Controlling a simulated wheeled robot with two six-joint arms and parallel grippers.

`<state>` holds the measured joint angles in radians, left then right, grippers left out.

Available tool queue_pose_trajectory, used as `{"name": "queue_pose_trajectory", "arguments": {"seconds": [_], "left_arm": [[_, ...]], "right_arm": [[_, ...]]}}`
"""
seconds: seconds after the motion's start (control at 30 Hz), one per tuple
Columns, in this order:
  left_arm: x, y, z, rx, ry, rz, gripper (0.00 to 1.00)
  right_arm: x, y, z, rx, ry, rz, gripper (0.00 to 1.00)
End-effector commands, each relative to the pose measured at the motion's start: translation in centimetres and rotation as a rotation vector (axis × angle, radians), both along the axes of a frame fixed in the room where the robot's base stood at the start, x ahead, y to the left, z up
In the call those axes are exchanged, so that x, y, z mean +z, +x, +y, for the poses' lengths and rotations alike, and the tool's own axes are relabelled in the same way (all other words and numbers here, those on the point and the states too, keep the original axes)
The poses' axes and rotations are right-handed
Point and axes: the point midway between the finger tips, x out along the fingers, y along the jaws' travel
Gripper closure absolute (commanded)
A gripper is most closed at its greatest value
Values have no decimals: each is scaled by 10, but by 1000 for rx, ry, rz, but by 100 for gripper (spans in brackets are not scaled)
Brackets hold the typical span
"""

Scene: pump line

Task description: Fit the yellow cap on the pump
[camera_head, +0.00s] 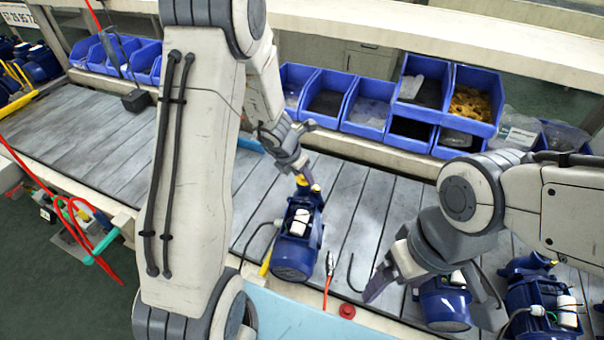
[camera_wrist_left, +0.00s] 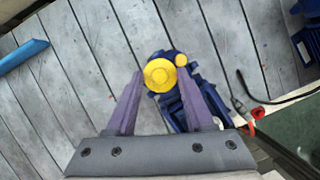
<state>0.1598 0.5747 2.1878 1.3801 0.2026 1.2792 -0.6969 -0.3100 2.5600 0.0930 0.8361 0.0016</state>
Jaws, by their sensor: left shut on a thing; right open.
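The yellow cap (camera_head: 301,180) is between the fingertips of my left gripper (camera_head: 305,176). In the left wrist view my left gripper (camera_wrist_left: 160,78) is shut on the yellow cap (camera_wrist_left: 158,74), a round disc with a raised centre. The blue pump (camera_head: 296,240) stands on the slatted line just below it, and also shows behind the fingers in the left wrist view (camera_wrist_left: 178,112). A smaller yellow round part (camera_wrist_left: 181,60) shows beside the cap at the pump. I cannot tell whether the held cap touches the pump. My right gripper (camera_head: 432,303) is open around another blue pump (camera_head: 445,311).
Blue bins (camera_head: 368,112) line the back; one holds yellow parts (camera_head: 472,104). Another blue pump (camera_head: 541,300) stands at the right. A red button (camera_head: 347,311) and cables lie near the front edge. The slatted surface (camera_head: 90,140) at the left is mostly clear.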

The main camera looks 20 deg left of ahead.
Motion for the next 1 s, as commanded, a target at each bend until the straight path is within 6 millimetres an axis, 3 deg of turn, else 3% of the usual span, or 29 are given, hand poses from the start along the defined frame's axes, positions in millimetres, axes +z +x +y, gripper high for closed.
{"name": "queue_pose_trajectory", "arguments": {"seconds": [0.37, 0.4, 0.5, 1.0], "left_arm": [[-6, 0, 0, 0, 0, 0, 98], [-6, 0, 0, 0, 0, 0, 43], [-6, 0, 0, 0, 0, 0, 12], [4, -3, 1, 1, 0, 0, 12]], "right_arm": [[-6, 0, 0, 0, 0, 0, 12], [-6, 0, 0, 0, 0, 0, 12], [-6, 0, 0, 0, 0, 0, 12], [2, 0, 0, 0, 0, 0, 12]]}}
